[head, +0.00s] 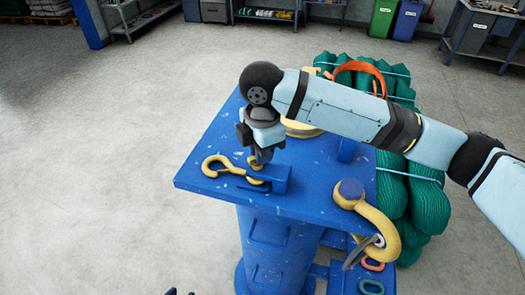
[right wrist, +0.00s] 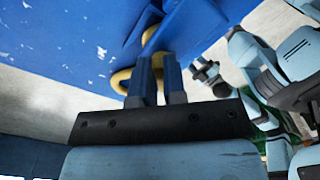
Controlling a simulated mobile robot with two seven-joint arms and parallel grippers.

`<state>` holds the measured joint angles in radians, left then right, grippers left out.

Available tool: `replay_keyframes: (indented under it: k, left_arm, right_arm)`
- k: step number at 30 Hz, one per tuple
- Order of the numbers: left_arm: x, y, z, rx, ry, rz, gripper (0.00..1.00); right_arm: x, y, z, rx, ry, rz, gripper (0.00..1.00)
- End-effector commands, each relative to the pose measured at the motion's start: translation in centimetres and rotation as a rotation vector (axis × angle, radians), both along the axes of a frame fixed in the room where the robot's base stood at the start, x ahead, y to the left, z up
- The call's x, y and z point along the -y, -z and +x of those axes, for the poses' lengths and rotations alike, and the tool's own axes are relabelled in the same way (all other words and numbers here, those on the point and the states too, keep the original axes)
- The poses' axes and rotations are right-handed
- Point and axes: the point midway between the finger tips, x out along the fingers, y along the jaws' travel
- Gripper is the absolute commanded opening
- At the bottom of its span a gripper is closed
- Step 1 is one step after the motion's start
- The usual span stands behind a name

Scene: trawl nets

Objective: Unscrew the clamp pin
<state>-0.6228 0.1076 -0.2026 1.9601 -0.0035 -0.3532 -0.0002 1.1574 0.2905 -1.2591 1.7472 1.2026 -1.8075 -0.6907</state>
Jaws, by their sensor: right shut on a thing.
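A blue clamp (head: 277,180) is fixed near the front edge of the blue worktop, with a yellow hook (head: 214,165) lying at its left side. My right gripper (head: 262,158) points down just above the clamp and is shut. In the right wrist view the two fingers of my right gripper (right wrist: 157,78) are close together, in front of the yellow hook (right wrist: 122,80). Small dark tips at the bottom edge of the head view may be my left gripper; its jaws cannot be made out.
The blue worktop (head: 215,140) stands on a thick blue pedestal (head: 270,240). A large yellow shackle (head: 375,220) hangs at its right front. Green net bundles (head: 425,205) lie behind and to the right. The grey floor on the left is clear.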

Motion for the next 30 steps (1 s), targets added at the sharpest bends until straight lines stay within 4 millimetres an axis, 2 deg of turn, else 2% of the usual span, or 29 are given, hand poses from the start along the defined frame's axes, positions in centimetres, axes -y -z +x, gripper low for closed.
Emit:
replay_keyframes:
  k: [30]
  left_arm:
    - [-0.05, -0.09, 0.14, 0.004, 0.000, 0.000, 0.43]
  right_arm:
    - [-0.82, 0.49, 0.33, -0.007, -0.966, -0.003, 0.00]
